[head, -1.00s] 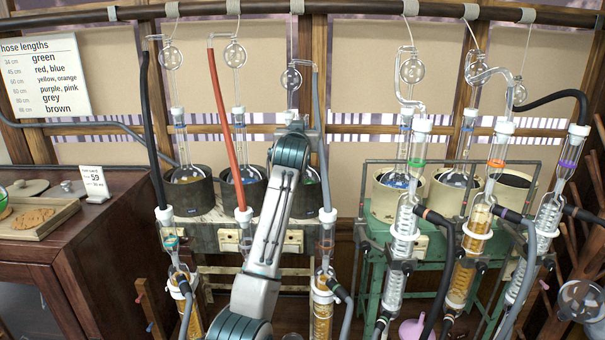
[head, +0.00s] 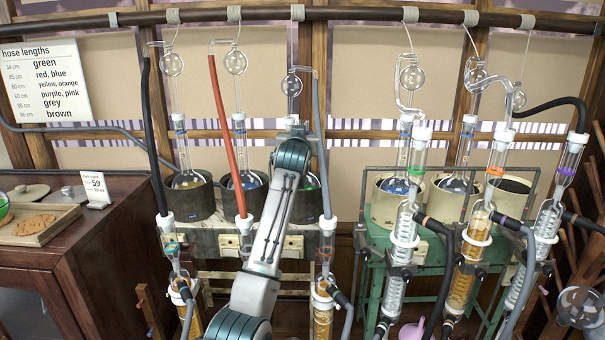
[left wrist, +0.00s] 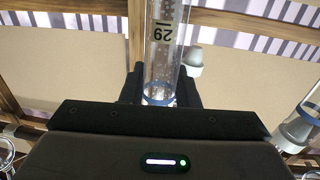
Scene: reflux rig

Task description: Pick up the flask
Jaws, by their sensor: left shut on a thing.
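My left arm rises from the bottom middle of the head view, and its gripper is hidden behind the wrist there. In the left wrist view the black fingers of my left gripper (left wrist: 160,88) are shut around a clear glass neck (left wrist: 163,50) marked 29, with a blue ring near the fingers. In the head view the arm reaches the third glass set, in front of a dark heating pot (head: 308,207) with a little green liquid showing. That flask's body is mostly hidden. Two other flasks stand in dark pots (head: 188,197) at left. My right gripper is out of view.
Glass bulbs (head: 291,84) hang on cords from the top rail (head: 340,14). A red hose (head: 222,140) and a grey hose (head: 319,150) flank my arm closely. The green stand (head: 425,250) with condensers is at right. A wooden cabinet (head: 110,235) is at left.

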